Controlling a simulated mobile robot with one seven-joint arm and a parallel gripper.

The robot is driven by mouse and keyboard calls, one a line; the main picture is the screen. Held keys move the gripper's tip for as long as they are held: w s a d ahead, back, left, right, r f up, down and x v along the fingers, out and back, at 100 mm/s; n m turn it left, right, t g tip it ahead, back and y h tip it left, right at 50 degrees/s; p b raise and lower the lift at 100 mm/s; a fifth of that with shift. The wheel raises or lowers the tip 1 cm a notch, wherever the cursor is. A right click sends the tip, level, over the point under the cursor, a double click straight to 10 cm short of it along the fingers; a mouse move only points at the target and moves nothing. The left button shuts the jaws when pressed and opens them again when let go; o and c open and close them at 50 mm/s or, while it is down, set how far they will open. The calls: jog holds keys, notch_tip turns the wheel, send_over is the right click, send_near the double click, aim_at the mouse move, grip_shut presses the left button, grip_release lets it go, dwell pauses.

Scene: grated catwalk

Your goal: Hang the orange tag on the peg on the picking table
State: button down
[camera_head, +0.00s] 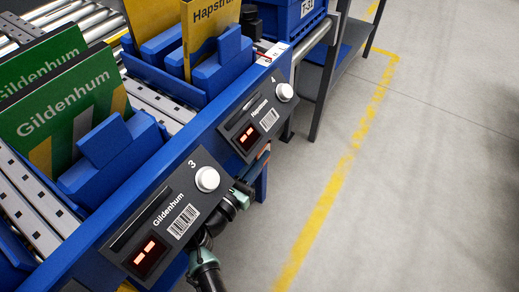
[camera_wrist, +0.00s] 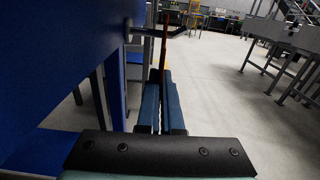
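The orange tag (camera_wrist: 164,50) shows nearly edge-on in the wrist view, as a thin upright strip between my gripper's blue fingers (camera_wrist: 162,76). My gripper is shut on its lower part. A dark peg (camera_wrist: 144,40) sticks out rightward from the blue side of the picking table (camera_wrist: 85,25). The tag's upper part crosses the peg in the picture; I cannot tell whether the peg passes through a hole in it. In the head view a small orange edge (camera_head: 264,151) shows below the Hapstrum panel, and my gripper is mostly hidden behind the panels.
Two dark panels, marked Gildenhum (camera_head: 165,222) and Hapstrum (camera_head: 254,118), jut from the blue table frame (camera_head: 195,137) close to my arm. Blue holders (camera_head: 115,160) with green and yellow packs stand above. The floor (camera_head: 430,150) at right is clear, with a yellow line.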

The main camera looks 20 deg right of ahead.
jog(key=shift+s+d, duration=0.2)
jog(key=shift+s, duration=0.05)
jog(key=shift+s+r+p, duration=0.1)
jog(key=shift+r+p, duration=0.05)
jog(key=shift+p, duration=0.15)
jog(key=shift+s+d+r+p, duration=0.3)
jog(key=shift+s+d+p, duration=0.2)
jog(key=shift+p, duration=0.2)
